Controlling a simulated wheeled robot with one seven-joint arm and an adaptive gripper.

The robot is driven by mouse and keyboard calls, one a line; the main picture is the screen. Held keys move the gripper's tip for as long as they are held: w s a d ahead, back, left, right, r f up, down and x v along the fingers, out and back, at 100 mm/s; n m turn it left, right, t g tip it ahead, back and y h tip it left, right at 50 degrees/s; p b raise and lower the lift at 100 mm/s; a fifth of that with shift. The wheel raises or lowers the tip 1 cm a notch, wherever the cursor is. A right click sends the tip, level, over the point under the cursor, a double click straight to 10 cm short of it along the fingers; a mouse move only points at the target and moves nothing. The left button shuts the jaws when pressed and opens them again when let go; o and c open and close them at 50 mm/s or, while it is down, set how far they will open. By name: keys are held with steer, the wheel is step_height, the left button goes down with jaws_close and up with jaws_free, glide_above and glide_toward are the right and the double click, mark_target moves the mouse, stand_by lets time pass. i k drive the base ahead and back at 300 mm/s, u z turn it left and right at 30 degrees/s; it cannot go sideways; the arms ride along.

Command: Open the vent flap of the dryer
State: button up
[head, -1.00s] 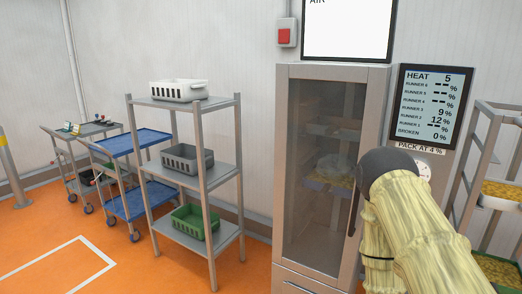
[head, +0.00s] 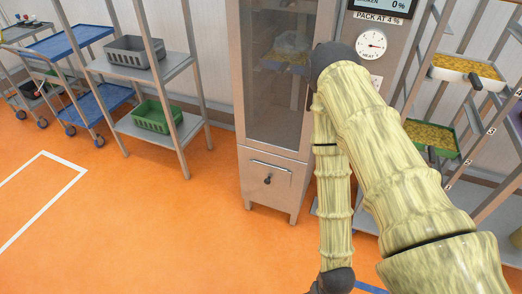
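The dryer (head: 232,105) is a tall grey metal cabinet with a glass door (head: 272,110), in the head view at centre; the door looks shut. Below the door is a front panel (head: 258,192) with a bar handle (head: 270,166) and a small dark knob (head: 268,180). The panel looks closed; I cannot tell whether it is the vent flap. My arm, in a yellowish sleeve, covers the right side of the dryer and bends down to a dark joint at the bottom edge. My gripper's fingers do not show.
A rack (head: 398,75) with trays of yellow pieces stands at right. A grey shelf unit (head: 160,76) with bins and a blue cart (head: 70,40) are at left. The orange floor before the dryer is clear.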

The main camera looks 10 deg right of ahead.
mark_target(270, 173)
steer(key=u, duration=1.65)
steer(key=i, duration=1.95)
steer(key=z, duration=3.3)
